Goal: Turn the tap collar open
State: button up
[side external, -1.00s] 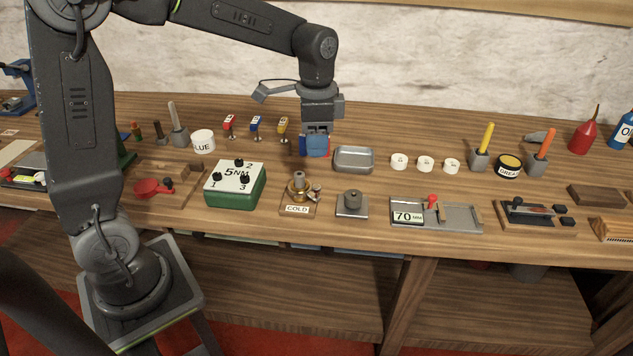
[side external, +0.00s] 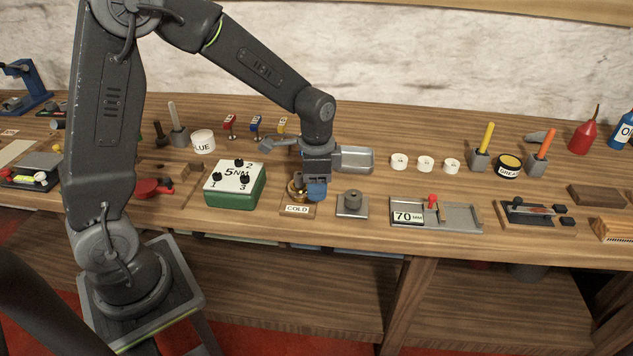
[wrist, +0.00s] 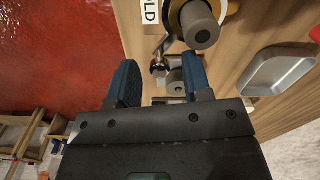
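The tap stands on a wooden base labelled COLD (side external: 297,209). Its brass collar (side external: 296,190) is partly hidden behind my gripper (side external: 316,188) in the side view. In the wrist view the collar (wrist: 175,14) shows at the top, cut by the frame edge, with a grey round cap (wrist: 200,24) and a silver arm ending in a ball (wrist: 158,66). My gripper (wrist: 158,60) is open, its two blue fingers apart, pointing down at the bench beside the tap. The collar lies beyond the fingertips in the wrist view. Contact with the silver arm cannot be told.
A grey post on a metal plate (side external: 352,211) stands just right of the tap. A green 5NM box (side external: 235,190) is on the left. A metal tray (side external: 357,160) lies behind. The 70 MM fixture (side external: 436,216) is farther right. The bench front edge is close to the tap.

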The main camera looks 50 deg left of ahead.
grip_shut()
jog(key=shift+w+n, duration=0.15)
jog(key=shift+n, duration=0.15)
jog(key=n, duration=0.1)
jog(key=w+n, duration=0.1)
jog(key=shift+a+n, duration=0.25)
jog(key=shift+n, duration=0.15)
jog(key=n, duration=0.1)
jog(key=w+a+n, duration=0.1)
jog(key=n, duration=0.1)
jog(key=shift+w+n, duration=0.2)
jog(key=shift+n, duration=0.1)
jog(key=n, duration=0.1)
jog(key=w+a+n, duration=0.1)
jog(key=n, duration=0.1)
jog(key=shift+a+n, duration=0.1)
jog(key=shift+n, duration=0.2)
jog(key=shift+w+a+n, duration=0.1)
jog(key=shift+a+n, duration=0.25)
jog(key=shift+n, duration=0.5)
jog(key=shift+w+a+n, duration=0.1)
jog(key=shift+a+n, duration=0.25)
jog(key=shift+n, duration=0.5)
